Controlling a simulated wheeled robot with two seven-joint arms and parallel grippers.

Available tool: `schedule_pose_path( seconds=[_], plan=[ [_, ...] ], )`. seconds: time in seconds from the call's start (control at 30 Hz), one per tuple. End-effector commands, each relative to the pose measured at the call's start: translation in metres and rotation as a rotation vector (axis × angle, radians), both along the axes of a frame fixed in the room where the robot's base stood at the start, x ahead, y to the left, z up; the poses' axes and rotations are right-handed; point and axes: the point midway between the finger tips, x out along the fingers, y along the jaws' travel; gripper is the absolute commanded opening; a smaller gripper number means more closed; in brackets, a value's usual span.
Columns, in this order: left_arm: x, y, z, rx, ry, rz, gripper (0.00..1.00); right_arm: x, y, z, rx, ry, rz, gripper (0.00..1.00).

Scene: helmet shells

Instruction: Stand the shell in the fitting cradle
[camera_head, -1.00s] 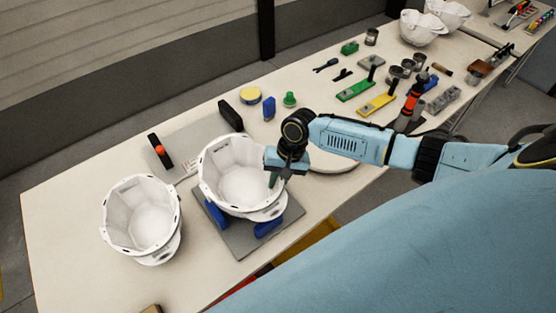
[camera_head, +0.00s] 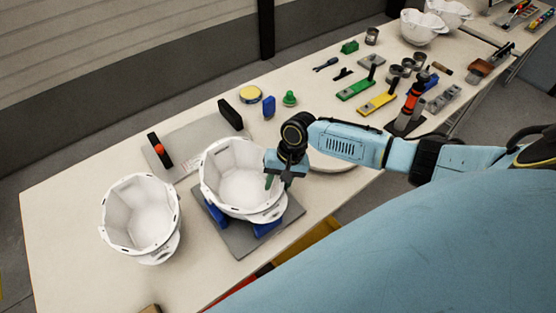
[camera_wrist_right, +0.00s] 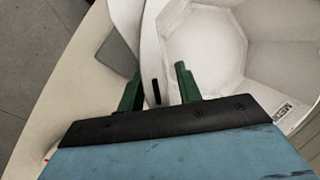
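A white helmet shell (camera_head: 235,180) sits open side up on the blue blocks (camera_head: 267,228) of the fitting cradle, whose grey base plate (camera_head: 238,242) lies on the table. My right gripper (camera_head: 276,184) is at the shell's right rim. In the right wrist view its two green fingers (camera_wrist_right: 158,88) stand apart, with the shell's rim (camera_wrist_right: 153,50) between them and gaps showing. The shell hides most of the cradle's middle. My left gripper is in neither view.
A second white shell (camera_head: 140,215) stands on the table just left of the cradle. Behind is a grey plate (camera_head: 190,145) with black uprights. A pale round disc (camera_head: 330,162) lies right of the gripper, partly under my arm. Tools and more shells (camera_head: 422,28) are farther back.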

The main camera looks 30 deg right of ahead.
Motion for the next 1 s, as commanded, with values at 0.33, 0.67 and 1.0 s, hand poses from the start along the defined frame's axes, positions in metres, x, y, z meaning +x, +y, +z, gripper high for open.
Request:
schedule_pose_path(
  seconds=[0.33,0.67,1.0],
  plan=[
    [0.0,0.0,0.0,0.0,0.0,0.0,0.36,-0.001,-0.001,0.0,-0.003,0.003,0.0,0.42],
    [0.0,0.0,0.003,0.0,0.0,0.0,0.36,0.0,-0.018,0.051,-0.003,-0.002,0.0,0.42],
    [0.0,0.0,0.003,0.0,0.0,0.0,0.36,0.0,-0.038,0.114,-0.002,-0.001,0.001,0.42]
  ],
)
